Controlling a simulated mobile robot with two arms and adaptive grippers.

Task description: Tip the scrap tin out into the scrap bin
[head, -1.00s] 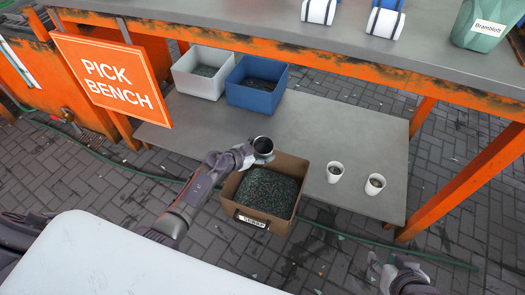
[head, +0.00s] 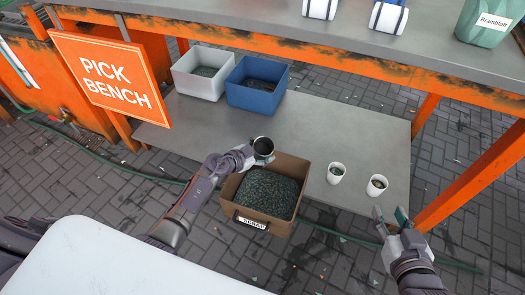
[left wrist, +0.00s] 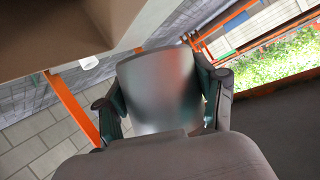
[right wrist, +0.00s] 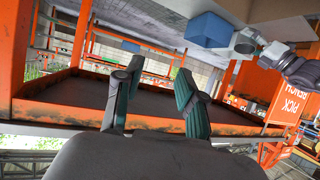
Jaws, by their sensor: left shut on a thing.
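The scrap tin (head: 263,146) is a small shiny metal tin with a dark mouth. My left gripper (head: 250,154) is shut on its side and holds it above the back left edge of the scrap bin. The tin looks roughly upright, and its contents cannot be made out. It also fills the space between the fingers in the left wrist view (left wrist: 160,90). The scrap bin (head: 250,221) is a brown box labelled SCRAP, holding dark granules, at the front edge of the low shelf. My right gripper (head: 390,215) is open and empty, right of the bin; its spread fingers show in the right wrist view (right wrist: 155,100).
Two white cups (head: 336,173) (head: 377,187) with dark contents stand right of the bin. A grey bin (head: 197,85) and a blue bin (head: 252,97) stand at the back of the low shelf (head: 330,125). An orange leg (head: 480,170) rises near my right gripper.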

